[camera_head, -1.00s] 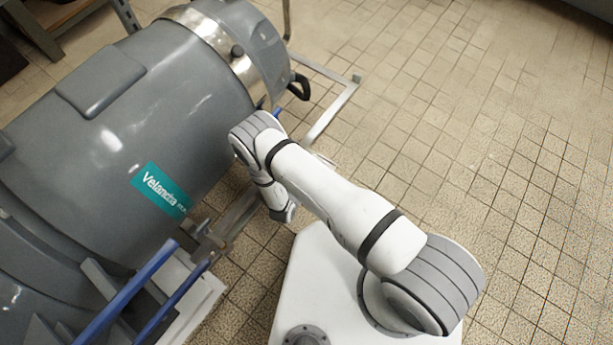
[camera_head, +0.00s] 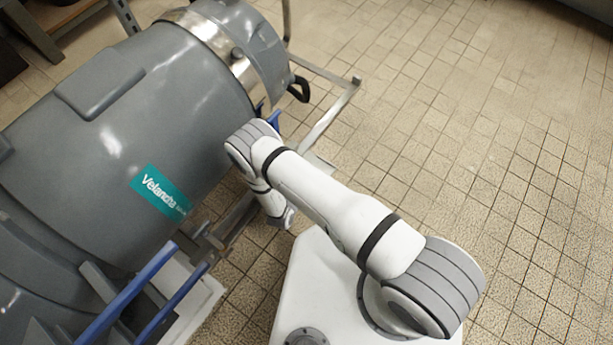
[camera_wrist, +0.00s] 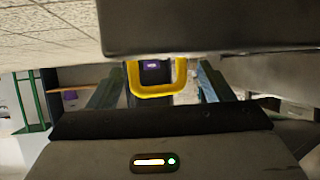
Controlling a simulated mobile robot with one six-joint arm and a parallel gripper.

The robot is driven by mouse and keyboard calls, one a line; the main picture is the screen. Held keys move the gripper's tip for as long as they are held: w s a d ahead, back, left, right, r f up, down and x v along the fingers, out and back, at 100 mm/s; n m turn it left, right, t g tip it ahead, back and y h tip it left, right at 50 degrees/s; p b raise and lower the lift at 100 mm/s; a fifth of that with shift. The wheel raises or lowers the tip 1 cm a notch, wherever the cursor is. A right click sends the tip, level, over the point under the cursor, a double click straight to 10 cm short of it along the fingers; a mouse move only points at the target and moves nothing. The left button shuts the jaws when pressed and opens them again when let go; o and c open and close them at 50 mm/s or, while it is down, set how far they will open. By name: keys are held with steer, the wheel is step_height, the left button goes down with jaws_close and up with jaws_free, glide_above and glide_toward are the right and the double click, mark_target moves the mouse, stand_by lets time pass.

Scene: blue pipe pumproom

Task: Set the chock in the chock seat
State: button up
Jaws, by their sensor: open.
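In the wrist view my gripper (camera_wrist: 158,72) is open, with a dark finger on each side. A yellow U-shaped handle (camera_wrist: 157,91) shows between the fingers; I cannot tell whether it touches them or whether it belongs to the chock. A large dark grey block (camera_wrist: 200,25) fills the upper right, close to the fingers. In the head view my arm reaches beside the grey Velancha machine (camera_head: 110,130), and its jaws are hidden. I cannot make out the chock or the chock seat in the head view.
Blue bars (camera_head: 130,290) and a metal frame rail (camera_head: 330,110) run along the machine's base, close to my arm. A black handle (camera_head: 299,89) sticks out at the machine's end. The tiled floor (camera_head: 480,130) on the right is clear.

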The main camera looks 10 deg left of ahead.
steer(key=p+v, duration=0.3)
steer(key=v, duration=0.7)
steer(key=shift+s+r, duration=0.15)
steer(key=shift+s, duration=0.25)
